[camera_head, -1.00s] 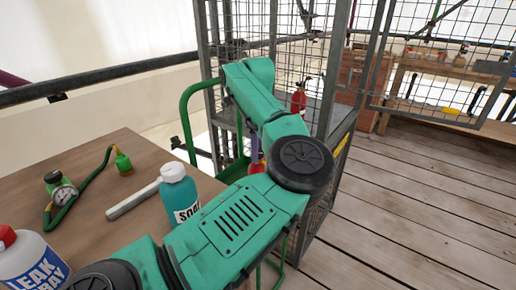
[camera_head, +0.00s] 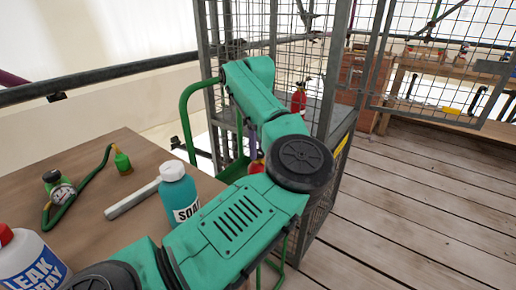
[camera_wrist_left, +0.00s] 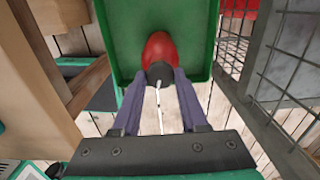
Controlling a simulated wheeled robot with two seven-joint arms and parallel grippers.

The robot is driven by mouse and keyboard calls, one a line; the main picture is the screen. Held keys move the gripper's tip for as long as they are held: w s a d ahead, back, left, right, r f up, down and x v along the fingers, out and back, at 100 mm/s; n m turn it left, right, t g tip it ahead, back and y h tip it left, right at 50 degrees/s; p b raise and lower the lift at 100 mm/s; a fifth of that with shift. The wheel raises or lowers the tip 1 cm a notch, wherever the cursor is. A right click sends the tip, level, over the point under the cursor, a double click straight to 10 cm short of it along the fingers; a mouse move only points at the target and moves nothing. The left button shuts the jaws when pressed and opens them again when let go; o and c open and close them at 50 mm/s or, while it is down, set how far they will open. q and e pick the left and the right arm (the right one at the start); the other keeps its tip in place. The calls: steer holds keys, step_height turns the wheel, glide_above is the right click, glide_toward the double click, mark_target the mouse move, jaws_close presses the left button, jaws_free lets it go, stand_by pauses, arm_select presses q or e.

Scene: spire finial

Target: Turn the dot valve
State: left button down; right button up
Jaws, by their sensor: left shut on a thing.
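A red cylinder (camera_wrist_left: 160,50) stands on a green trolley (camera_wrist_left: 115,35), seen in the left wrist view. A dark valve knob (camera_wrist_left: 160,75) sits at its near end. My left gripper (camera_wrist_left: 161,82) has its two purple fingers on either side of this knob, closed against it. A thin white strip shows between the fingers. I cannot make out a dot mark. In the head view my green left arm covers most of the trolley (camera_head: 185,105), and only a bit of red cylinder (camera_head: 257,167) shows beside the fingers. My right gripper is not in view.
A wooden table at the left holds a soap bottle (camera_head: 179,195), a leak spray bottle (camera_head: 30,262), a gauge with green hose (camera_head: 60,189) and a grey bar (camera_head: 132,199). A mesh cage (camera_head: 328,100) stands close beside the trolley. The plank floor (camera_head: 425,215) at right is clear.

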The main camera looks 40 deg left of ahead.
arm_select(q)
steer(key=shift+m, duration=0.9)
steer(key=m+b, duration=0.1)
steer(key=m, duration=0.3)
steer(key=shift+m, duration=0.3)
steer(key=m, duration=0.4)
steer(key=shift+m+b, duration=0.3)
steer(key=shift+b, duration=0.05)
steer(key=shift+m, duration=1.2)
steer(key=shift+m+b, duration=0.4)
steer(key=shift+m, duration=0.6)
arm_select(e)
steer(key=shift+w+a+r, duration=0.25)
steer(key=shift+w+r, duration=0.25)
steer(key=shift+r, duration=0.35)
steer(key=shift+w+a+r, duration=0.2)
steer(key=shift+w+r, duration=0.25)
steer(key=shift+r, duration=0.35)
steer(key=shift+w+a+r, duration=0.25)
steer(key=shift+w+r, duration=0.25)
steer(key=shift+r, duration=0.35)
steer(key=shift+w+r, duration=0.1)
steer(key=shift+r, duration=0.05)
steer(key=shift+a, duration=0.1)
arm_select(q)
steer(key=shift+c, duration=2.2)
jaws_free()
